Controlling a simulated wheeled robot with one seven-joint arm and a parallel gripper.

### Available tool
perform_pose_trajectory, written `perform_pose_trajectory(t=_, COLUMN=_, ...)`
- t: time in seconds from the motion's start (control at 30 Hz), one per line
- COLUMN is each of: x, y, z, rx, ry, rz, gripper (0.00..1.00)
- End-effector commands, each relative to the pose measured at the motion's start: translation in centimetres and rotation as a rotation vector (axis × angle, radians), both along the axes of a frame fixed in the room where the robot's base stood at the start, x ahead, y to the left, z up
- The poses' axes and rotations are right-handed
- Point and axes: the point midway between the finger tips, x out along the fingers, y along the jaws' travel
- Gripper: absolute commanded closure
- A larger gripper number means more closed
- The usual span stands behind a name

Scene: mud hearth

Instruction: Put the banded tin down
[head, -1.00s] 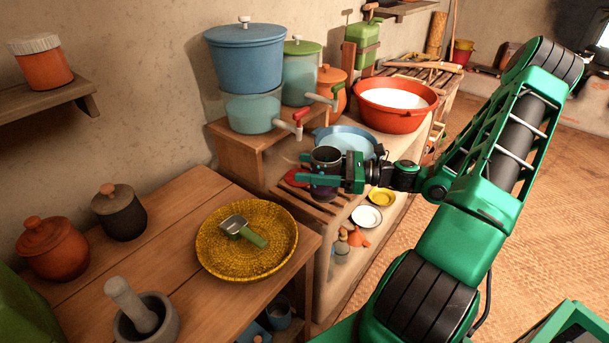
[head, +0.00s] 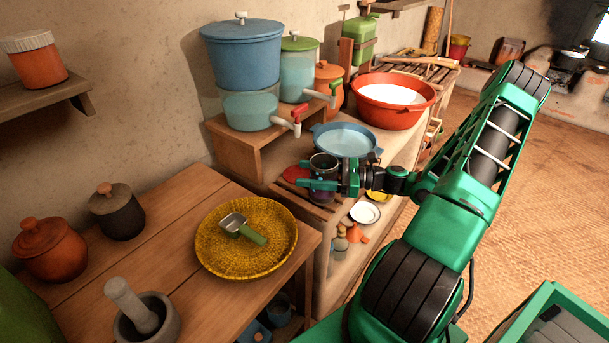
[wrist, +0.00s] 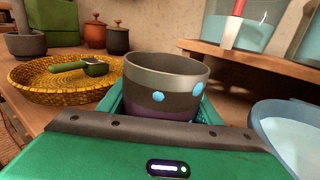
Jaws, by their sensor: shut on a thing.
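The banded tin (head: 322,166) is an open-topped grey cup with a dark band, blue dots and a purple lower part. It also shows close up in the wrist view (wrist: 165,82), upright, its inside looking empty. My gripper (head: 322,185) is shut on it, with a green finger on either side. The tin is in front of the blue basin and near the slatted ledge beside the wooden table. Its base is hidden by my gripper, so I cannot tell whether it touches the surface below.
A blue basin (head: 346,140) stands just behind my gripper, and a red basin (head: 393,101) further back. Blue and green dispensers stand on a wooden step (head: 240,150) to the left. A woven yellow tray (head: 215,262) with a scoop fills part of the table. A white dish (head: 365,213) sits lower down.

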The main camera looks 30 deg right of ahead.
Motion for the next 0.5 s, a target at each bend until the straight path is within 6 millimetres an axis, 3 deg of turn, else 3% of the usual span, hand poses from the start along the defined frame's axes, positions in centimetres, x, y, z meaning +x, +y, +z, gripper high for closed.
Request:
perform_pose_trajectory(t=0.03, x=-0.03, y=-0.03, z=-0.19, rx=-0.002, ry=0.004, rz=-0.001, gripper=0.35)
perform_pose_trajectory(t=0.1, x=-0.03, y=-0.05, z=-0.17, rx=-0.002, ry=0.004, rz=-0.001, gripper=0.23)
perform_pose_trajectory(t=0.5, x=-0.48, y=-0.72, z=-0.11, rx=-0.001, ry=0.003, rz=-0.004, gripper=0.23)
